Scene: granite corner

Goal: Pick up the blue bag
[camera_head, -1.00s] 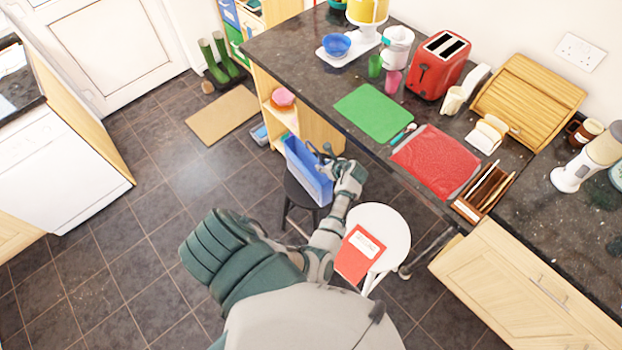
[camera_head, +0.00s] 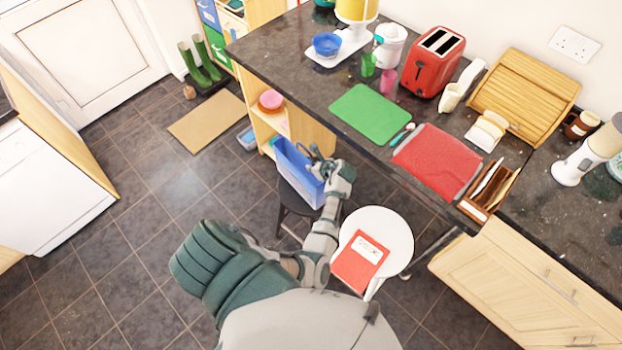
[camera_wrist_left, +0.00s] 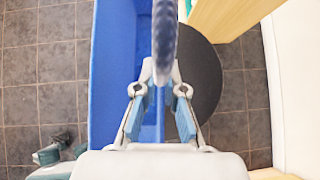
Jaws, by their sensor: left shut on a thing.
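The blue bag (camera_head: 303,184) is upright at the black stool (camera_head: 287,198), near the end of the counter. I cannot tell whether its base touches the seat. My left gripper (camera_head: 318,168) is at the bag's top right side, shut on its dark handle. In the left wrist view the handle (camera_wrist_left: 164,40) runs between the fingers of the gripper (camera_wrist_left: 160,80), with the blue bag (camera_wrist_left: 108,80) below and to the left. The black stool (camera_wrist_left: 205,85) shows below on the right. My right gripper is not in view.
A white round stool (camera_head: 392,232) with a red book (camera_head: 358,265) stands right of my left forearm. The dark counter (camera_head: 290,55) and its open shelf (camera_head: 262,125) are close behind the bag. The tiled floor (camera_head: 130,240) at left is clear.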

